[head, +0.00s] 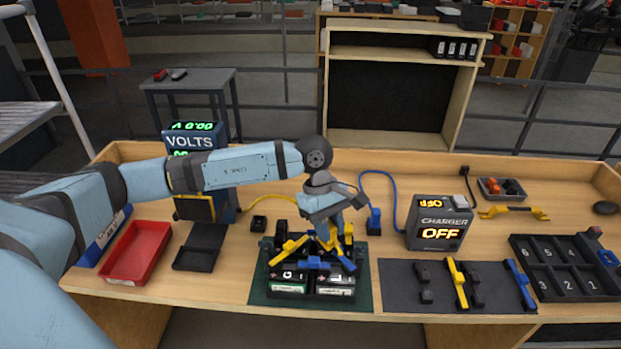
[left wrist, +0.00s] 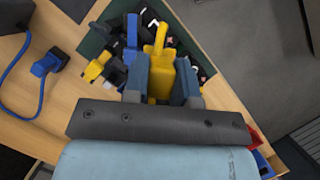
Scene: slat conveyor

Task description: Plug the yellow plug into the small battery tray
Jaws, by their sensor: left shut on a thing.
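My left gripper (head: 330,235) points down over the battery tray (head: 312,294), which holds dark batteries on a green mat (head: 364,283). In the left wrist view the gripper's two fingers (left wrist: 161,78) are shut on a yellow body, which looks like the yellow plug (left wrist: 160,84). The arm hides most of the plug in the head view, and I cannot tell whether it touches the tray. A yellow cable (head: 283,198) runs from the VOLTS meter (head: 190,146) toward the gripper. Yellow and blue bars (head: 288,250) lie across the tray. My right gripper is not in view.
A blue plug (head: 374,222) stands right of the tray, cabled to the charger (head: 440,229), which reads OFF. A grey mat (head: 395,297) with loose parts and a numbered black tray (head: 565,283) lie right. A red bin (head: 136,252) and a black tray (head: 200,247) lie left.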

